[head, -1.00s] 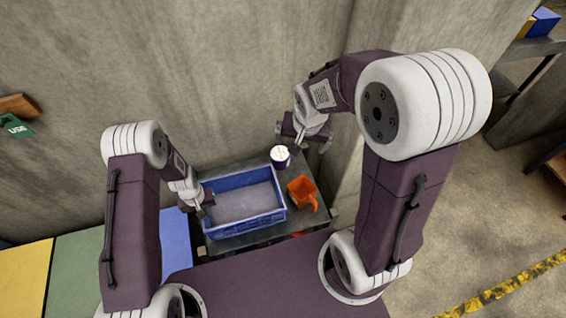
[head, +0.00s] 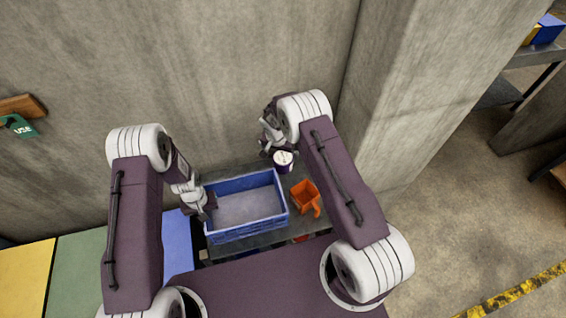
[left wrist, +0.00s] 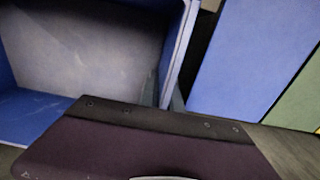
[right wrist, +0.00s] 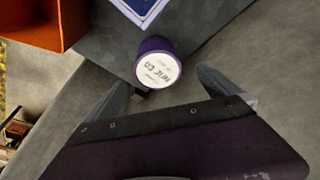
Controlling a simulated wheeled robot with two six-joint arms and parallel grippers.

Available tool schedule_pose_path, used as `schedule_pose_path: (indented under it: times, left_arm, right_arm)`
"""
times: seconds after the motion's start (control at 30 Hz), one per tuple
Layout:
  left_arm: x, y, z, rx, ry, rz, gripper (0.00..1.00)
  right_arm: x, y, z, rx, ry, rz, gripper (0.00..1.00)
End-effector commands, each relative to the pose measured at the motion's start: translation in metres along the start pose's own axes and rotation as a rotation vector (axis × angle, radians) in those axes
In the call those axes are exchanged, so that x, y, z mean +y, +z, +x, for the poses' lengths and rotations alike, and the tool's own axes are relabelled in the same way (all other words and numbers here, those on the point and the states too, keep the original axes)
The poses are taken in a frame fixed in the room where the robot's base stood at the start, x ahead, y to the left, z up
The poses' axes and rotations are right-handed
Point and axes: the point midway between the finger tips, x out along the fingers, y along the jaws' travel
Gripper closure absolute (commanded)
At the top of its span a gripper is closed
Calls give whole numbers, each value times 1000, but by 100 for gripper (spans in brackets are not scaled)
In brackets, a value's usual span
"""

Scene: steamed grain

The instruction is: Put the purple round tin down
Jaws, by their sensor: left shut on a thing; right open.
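The purple round tin (head: 284,166) with a white, printed lid stands upright at the back of the grey table, right of the blue crate. In the right wrist view the tin (right wrist: 152,45) is just beyond the spread fingertips of my right gripper (right wrist: 165,82), which is open and empty. In the head view my right gripper (head: 268,150) is close behind and left of the tin, partly hidden by its own arm.
An orange jug (head: 304,197) stands on the table (head: 292,178) right of the crate, in front of the tin. A concrete wall (head: 230,80) rises behind the table, and a concrete pillar (head: 395,110) is at right. The crate looks empty.

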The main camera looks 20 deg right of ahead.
Motion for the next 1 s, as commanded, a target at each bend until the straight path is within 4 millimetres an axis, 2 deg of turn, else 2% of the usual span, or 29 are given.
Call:
schedule_pose_path:
  times: [0.1,0.2,0.37,0.63,0.9,0.93,1.0]
  left_arm:
    - [0,-1,-1,2,0,0,100]
    - [0,-1,-1,2,0,-1,100]
    - [0,-1,0,2,0,-1,100]
    - [0,-1,-1,2,0,-1,100]
    - [0,-1,-1,2,0,-1,100]
    - [0,-1,-1,2,0,-1,100]
    - [0,-1,-1,2,0,-1,100]
  right_arm:
    - [1,0,24,-1,1,1,0]
    - [0,0,34,0,0,1,0]
    - [0,0,39,0,-1,1,0]
    - [4,2,83,-1,-1,3,0]
    - [4,1,89,1,-2,0,0]
    - [4,1,89,0,-2,0,3]
    - [4,1,89,0,-2,0,22]
